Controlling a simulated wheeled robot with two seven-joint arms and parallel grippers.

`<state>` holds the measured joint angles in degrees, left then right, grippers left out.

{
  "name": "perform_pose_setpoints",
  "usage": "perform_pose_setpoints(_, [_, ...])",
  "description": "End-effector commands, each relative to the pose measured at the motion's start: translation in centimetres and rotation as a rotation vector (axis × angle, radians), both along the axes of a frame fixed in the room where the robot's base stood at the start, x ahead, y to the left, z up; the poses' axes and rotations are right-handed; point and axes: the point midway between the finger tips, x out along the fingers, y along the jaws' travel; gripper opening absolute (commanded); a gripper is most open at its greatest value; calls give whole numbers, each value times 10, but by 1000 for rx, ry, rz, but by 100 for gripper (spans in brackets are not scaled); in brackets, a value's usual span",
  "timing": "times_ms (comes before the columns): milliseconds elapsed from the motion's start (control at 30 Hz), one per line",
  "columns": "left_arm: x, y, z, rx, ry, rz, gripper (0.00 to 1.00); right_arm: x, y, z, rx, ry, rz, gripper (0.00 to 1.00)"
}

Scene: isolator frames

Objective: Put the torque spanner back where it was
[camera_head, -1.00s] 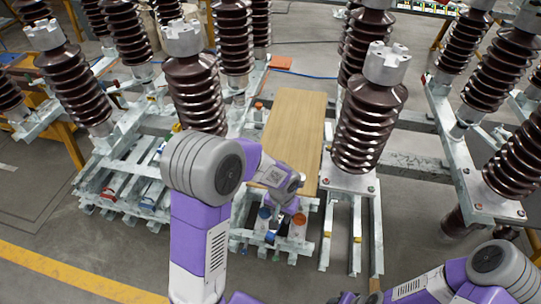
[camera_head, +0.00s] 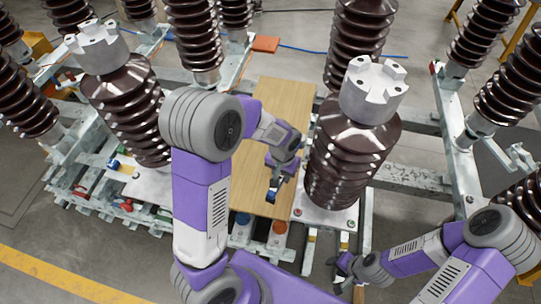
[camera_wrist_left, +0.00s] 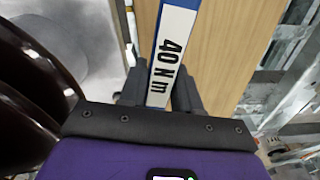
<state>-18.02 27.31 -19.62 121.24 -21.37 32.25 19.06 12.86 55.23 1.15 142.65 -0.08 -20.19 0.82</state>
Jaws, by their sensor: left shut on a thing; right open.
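The torque spanner (camera_wrist_left: 172,52) is blue with a white label reading "40 N m". It shows large in the left wrist view, between the dark fingers of my left gripper (camera_wrist_left: 160,92). In the head view my left gripper (camera_head: 273,192) points down over the front part of a wooden board (camera_head: 285,105), with a small blue part at its fingers. Most of the spanner is hidden there. I cannot tell whether the spanner touches the board. My right gripper (camera_head: 340,270) is open and empty at the lower middle, in front of the metal frame.
A large brown ribbed insulator (camera_head: 350,150) with a grey metal cap stands close to the right of my left gripper. Another insulator (camera_head: 127,110) stands to the left. Blue (camera_head: 243,218) and orange (camera_head: 280,227) round caps sit on the metal frame in front of the board.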

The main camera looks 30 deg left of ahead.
Motion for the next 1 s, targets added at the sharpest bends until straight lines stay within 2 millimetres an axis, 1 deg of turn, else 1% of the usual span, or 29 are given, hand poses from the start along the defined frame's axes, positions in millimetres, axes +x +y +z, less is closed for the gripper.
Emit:
perform_pose_setpoints(33, [5,9,-8,-1,-5,21,0,-1,0,-13,0,1,0,43])
perform_pose_setpoints(167, [19,35,-22,-2,-8,78,0,-1,0,-40,0,2,0,43])
perform_pose_setpoints(300, [31,67,-32,0,-11,142,0,-1,0,-67,0,3,0,43])
perform_pose_setpoints(400, [36,87,-36,1,-12,179,0,-1,0,-80,0,3,0,43])
perform_pose_setpoints(500, [39,100,-36,3,-12,203,0,-1,0,-88,0,2,0,43])
perform_pose_setpoints(567, [39,105,-37,4,-12,212,0,-1,0,-91,0,2,0,43])
perform_pose_setpoints(667, [40,108,-43,5,-11,217,0,-1,0,-94,0,2,0,43])
perform_pose_setpoints(900, [39,108,-80,6,-8,217,0,-1,0,-105,0,1,0,43])
perform_pose_setpoints(1000, [40,108,-88,6,-11,217,0,-1,0,-107,0,1,0,43])
